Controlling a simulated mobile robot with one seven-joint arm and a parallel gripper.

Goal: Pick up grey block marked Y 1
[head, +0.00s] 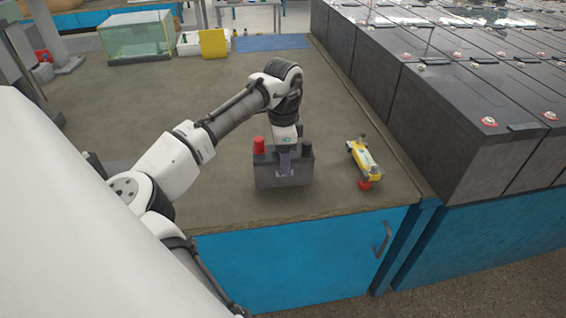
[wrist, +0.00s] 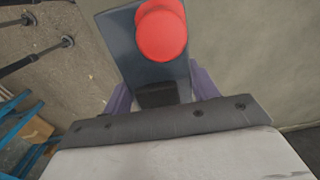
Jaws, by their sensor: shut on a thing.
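The dark grey block (head: 265,176) is upright at the front middle of the workbench in the head view. It has a red cap on its left top and a dark cap on its right; no marking on it can be read. My gripper (head: 284,165) comes down on it from above, shut on its middle. In the wrist view the block (wrist: 133,58) lies between the purple fingers of my gripper (wrist: 160,93), its red cap towards the top of the picture. I cannot tell whether its bottom touches the bench.
A yellow tool (head: 362,161) with a red end lies on the workbench (head: 345,100) right of the block. Rows of large black batteries (head: 430,110) stand along the right. A glass tank (head: 140,38) and a yellow bin (head: 213,43) are at the back. The bench middle is clear.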

